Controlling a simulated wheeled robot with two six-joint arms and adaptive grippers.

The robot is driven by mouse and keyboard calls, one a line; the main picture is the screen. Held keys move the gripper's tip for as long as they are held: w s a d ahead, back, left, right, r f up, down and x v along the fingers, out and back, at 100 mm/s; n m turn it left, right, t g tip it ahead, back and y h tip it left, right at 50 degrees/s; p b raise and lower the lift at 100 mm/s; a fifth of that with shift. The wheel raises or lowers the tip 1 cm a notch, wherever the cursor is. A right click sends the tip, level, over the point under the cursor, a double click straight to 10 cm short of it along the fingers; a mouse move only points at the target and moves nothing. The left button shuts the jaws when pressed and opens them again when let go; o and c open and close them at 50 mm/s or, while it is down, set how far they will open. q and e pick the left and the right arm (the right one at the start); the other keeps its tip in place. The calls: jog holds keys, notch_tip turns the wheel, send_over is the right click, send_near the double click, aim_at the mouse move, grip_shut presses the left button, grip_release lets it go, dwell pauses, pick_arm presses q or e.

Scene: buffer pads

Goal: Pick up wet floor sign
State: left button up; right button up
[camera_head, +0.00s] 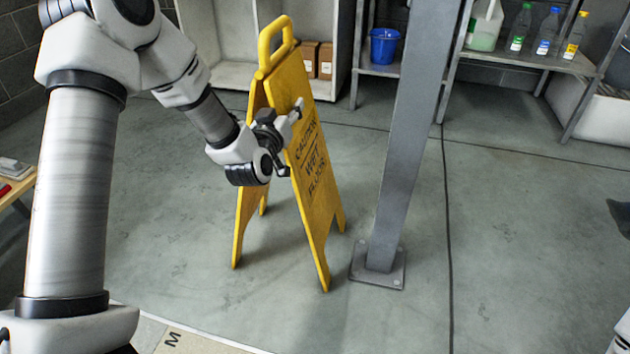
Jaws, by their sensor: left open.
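The yellow wet floor sign (311,175) stands upright on the grey floor as an A-frame, with its handle loop at the top. Black lettering shows on its right-hand panel. My left gripper (291,138) is at the sign's upper part, in front of the left edge of the lettered panel, and is open. One finger shows over the panel's face; whether the fingers touch the sign I cannot tell. My left arm hides part of the sign's left-hand panel. My right gripper does not clearly show; only dark and white parts show at the right edge.
A grey metal post (405,130) with a bolted base plate stands just right of the sign. Behind are shelves with cardboard boxes (318,60), a blue bucket (384,46) and bottles (546,32). A wooden table edge (16,188) is at the left.

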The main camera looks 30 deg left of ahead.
pick_arm(q)
grip_shut()
jog(key=shift+r, duration=0.1)
